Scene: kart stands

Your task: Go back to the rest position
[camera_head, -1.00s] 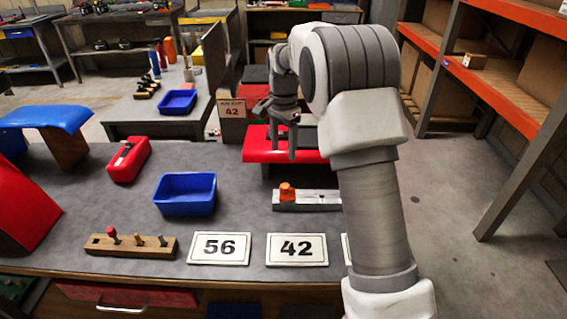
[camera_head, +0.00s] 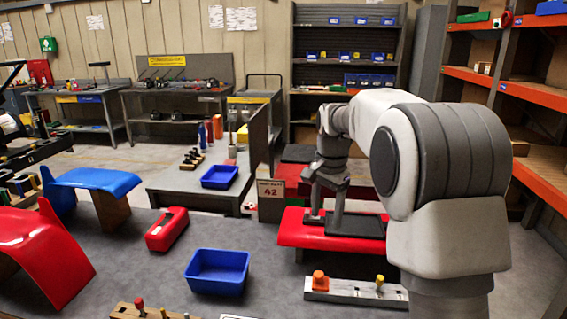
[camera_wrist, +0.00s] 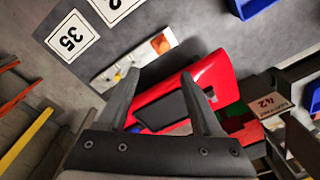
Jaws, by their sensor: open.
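My gripper (camera_head: 325,205) is open and empty. In the head view it hangs with its fingers over a red panel (camera_head: 300,229) that has a black pad (camera_head: 356,225) on top. In the wrist view the two fingers of my gripper (camera_wrist: 160,78) stand apart. The red panel (camera_wrist: 212,72) and its black pad (camera_wrist: 158,111) show between and beyond them. I cannot tell how far the fingertips are above the panel. My arm covers the right part of the table in the head view.
A light block with an orange knob (camera_head: 319,281) lies before the panel. A blue bin (camera_head: 217,270), red box (camera_head: 167,229) and blue curved panel (camera_head: 97,180) are to the left. A card marked 42 (camera_head: 270,189) stands behind. Orange-edged shelves (camera_head: 470,76) stand at right.

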